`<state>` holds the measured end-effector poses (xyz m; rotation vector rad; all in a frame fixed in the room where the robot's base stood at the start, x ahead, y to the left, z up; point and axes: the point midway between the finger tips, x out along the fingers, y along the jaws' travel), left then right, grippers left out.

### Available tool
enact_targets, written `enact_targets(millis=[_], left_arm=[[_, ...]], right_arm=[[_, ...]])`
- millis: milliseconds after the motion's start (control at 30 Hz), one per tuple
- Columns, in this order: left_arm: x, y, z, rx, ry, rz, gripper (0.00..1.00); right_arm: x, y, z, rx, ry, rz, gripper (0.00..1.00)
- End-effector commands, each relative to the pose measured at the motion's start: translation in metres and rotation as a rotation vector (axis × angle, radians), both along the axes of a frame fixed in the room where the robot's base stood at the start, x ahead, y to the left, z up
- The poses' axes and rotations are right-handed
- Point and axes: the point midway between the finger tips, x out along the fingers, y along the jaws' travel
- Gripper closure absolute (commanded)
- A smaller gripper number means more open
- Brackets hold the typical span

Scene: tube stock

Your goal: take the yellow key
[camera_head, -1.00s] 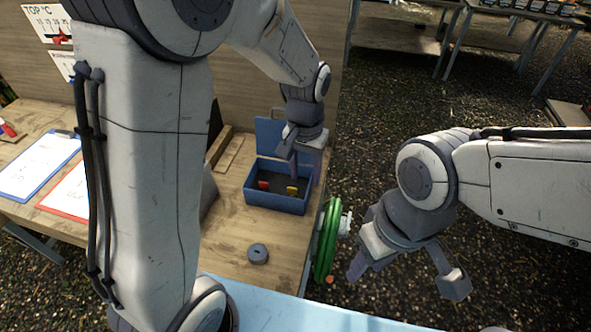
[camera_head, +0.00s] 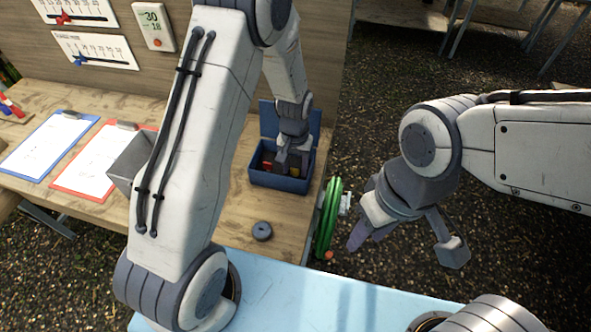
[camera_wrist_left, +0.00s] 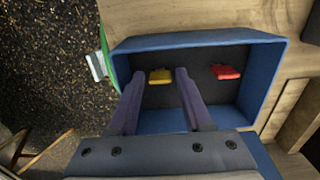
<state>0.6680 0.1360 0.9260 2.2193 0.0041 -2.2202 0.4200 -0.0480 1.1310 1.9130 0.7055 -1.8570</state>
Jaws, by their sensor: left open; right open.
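The yellow key (camera_wrist_left: 160,76) lies on the dark floor of an open blue box (camera_wrist_left: 268,75). In the left wrist view it shows between the tips of my left gripper (camera_wrist_left: 156,72), which is open and empty. A red key (camera_wrist_left: 226,72) lies in the same box, to the right of that gripper. In the head view my left gripper (camera_head: 292,165) reaches down into the blue box (camera_head: 280,182), and the yellow key (camera_head: 294,172) is partly hidden by it. My right gripper (camera_head: 405,248) is open and empty, out over the ground.
The box's raised lid (camera_head: 268,120) stands at its back. A green hose reel (camera_head: 328,215) hangs at the table's right edge. A dark ring (camera_head: 262,231) lies on the table in front of the box. Blue (camera_head: 45,145) and red (camera_head: 98,165) clipboards lie at the left.

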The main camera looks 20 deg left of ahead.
Motion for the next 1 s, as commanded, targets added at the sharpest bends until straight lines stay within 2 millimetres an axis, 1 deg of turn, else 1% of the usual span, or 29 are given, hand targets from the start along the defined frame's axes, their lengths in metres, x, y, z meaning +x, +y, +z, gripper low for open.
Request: enact_targets(millis=[100, 300, 333, 367, 400, 433, 467, 833, 1000], left_arm=[[0.000, 0.000, -0.007, 0.000, 0.000, 0.000, 0.50], [0.000, 0.000, -0.008, 0.000, -0.001, 0.000, 0.50], [0.000, 0.000, -0.008, 0.000, -0.001, 0.000, 0.58], [0.000, 0.000, -0.008, 0.000, -0.001, 0.000, 0.69], [0.000, 0.000, -0.008, 0.000, -0.001, 0.000, 0.84], [0.000, 0.000, -0.008, 0.000, -0.001, 0.000, 0.96], [0.000, 0.000, -0.008, 0.000, -0.001, 0.000, 1.00], [0.000, 0.000, -0.005, 0.000, -0.002, 0.000, 1.00], [0.001, 0.000, 0.008, -0.001, -0.005, 0.000, 1.00]], right_arm=[[0.000, 0.000, 0.002, 0.000, 0.000, 0.000, 0.55], [0.000, 0.000, 0.001, 0.000, 0.000, 0.000, 0.55], [0.000, 0.000, 0.001, 0.000, 0.000, 0.000, 0.55], [0.000, 0.000, 0.001, 0.000, 0.000, 0.000, 0.55], [0.000, 0.000, 0.001, 0.000, 0.000, 0.000, 0.55], [0.000, 0.000, 0.001, 0.000, 0.000, 0.000, 0.55], [0.000, 0.000, 0.001, 0.000, 0.000, 0.000, 0.55], [0.000, 0.000, 0.000, 0.000, 0.000, 0.000, 0.55], [0.000, 0.000, -0.005, 0.000, 0.000, 0.000, 0.55]])
